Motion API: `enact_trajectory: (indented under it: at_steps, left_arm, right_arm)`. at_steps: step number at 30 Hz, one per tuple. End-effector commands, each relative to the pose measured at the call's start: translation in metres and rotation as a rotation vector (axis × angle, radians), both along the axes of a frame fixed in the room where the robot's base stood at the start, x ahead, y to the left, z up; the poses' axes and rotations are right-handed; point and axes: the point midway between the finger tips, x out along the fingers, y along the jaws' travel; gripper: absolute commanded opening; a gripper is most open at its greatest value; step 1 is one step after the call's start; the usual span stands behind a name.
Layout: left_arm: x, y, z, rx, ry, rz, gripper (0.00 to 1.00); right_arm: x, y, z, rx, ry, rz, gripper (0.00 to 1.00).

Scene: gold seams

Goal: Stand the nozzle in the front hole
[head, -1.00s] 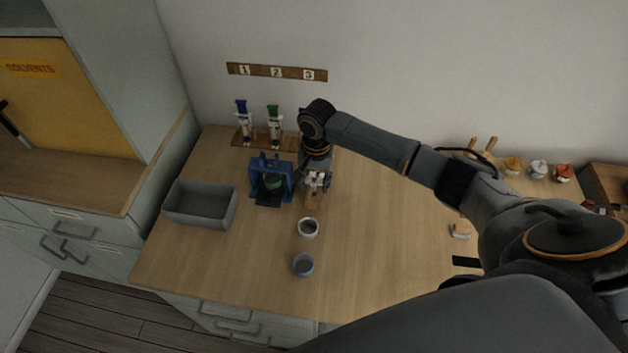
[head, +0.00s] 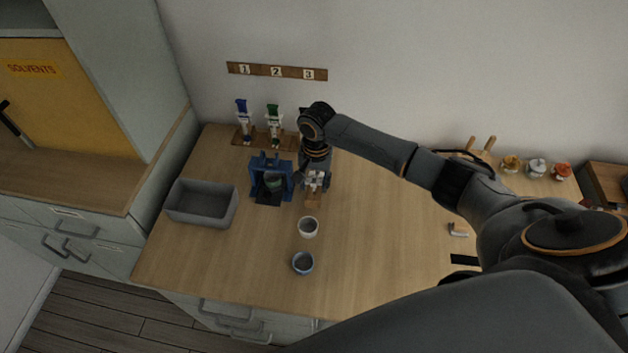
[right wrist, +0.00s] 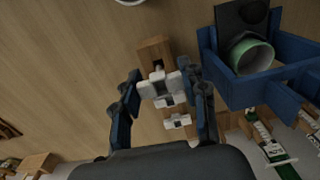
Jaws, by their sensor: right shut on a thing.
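My right gripper (head: 315,183) points down over a small wooden block (head: 312,203) just right of the blue press. In the right wrist view the gripper (right wrist: 162,80) is shut on a small white nozzle (right wrist: 160,90), held between the two dark fingers. The block (right wrist: 153,48) lies below the nozzle and extends past it toward the front. Another white piece (right wrist: 177,121) shows on the block's line, further back. My left gripper is out of view.
The blue press (head: 272,179), with a green ring inside, stands close beside the gripper. A grey bin (head: 202,203) is further left. A white cup (head: 308,227) and a blue-grey cup (head: 303,263) stand in front.

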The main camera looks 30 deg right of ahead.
Motion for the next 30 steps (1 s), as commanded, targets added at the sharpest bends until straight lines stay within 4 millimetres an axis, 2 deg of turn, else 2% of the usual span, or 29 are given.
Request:
enact_trajectory:
  at_steps: [30]
  left_arm:
    - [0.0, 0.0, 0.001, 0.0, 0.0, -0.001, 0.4]
  right_arm:
    - [0.0, 0.0, -0.012, 0.001, 0.001, 0.0, 0.25]
